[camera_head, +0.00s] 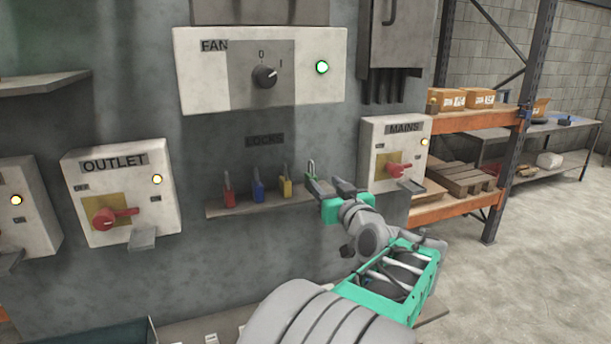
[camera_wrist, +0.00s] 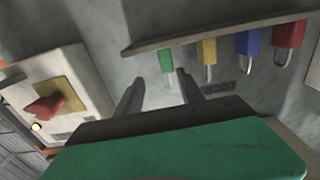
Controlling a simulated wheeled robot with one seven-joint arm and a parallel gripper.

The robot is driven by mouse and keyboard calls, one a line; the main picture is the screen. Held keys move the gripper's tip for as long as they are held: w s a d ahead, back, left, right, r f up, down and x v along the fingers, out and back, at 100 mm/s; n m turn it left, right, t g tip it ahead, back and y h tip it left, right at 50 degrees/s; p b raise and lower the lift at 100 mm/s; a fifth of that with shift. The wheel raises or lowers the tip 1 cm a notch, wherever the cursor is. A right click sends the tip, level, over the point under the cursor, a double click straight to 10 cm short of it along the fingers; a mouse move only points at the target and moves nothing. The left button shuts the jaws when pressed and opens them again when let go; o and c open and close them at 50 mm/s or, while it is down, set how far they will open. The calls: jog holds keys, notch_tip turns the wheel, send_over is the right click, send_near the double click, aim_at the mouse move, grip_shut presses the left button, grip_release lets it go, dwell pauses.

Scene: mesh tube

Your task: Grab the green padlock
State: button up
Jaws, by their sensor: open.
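The green padlock (camera_head: 311,183) stands at the right of a row of padlocks on a small wall shelf (camera_head: 262,203). Its shackle points up in the head view, and my gripper partly covers its lower part. In the wrist view the green padlock (camera_wrist: 167,61) appears upside down, ahead of my fingers and roughly between their lines. My gripper (camera_head: 329,184) is at the right end of the shelf, close to the padlock. Its two fingers (camera_wrist: 160,92) are spread apart with nothing between them. I cannot tell the exact gap to the padlock.
Yellow (camera_head: 286,188), blue (camera_head: 258,191) and red (camera_head: 229,194) padlocks stand left of the green one. The MAINS box (camera_head: 378,150) with a red switch is close right of my gripper. The FAN panel (camera_head: 205,80) is above, the OUTLET box (camera_head: 90,205) left.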

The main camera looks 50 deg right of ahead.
aim_at(311, 174)
jog(key=shift+y, duration=0.3)
jog(key=w+p, duration=0.1)
jog(key=w, duration=0.1)
jog(key=w+d, duration=0.1)
jog(key=w, duration=0.1)
jog(key=w+p, duration=0.1)
jog(key=w, duration=0.1)
jog(key=shift+d+r+p, duration=0.15)
jog(key=shift+d+p, duration=0.2)
jog(key=shift+d, duration=0.05)
jog(key=shift+w+d, duration=0.1)
jog(key=shift+d, duration=0.05)
grip_shut()
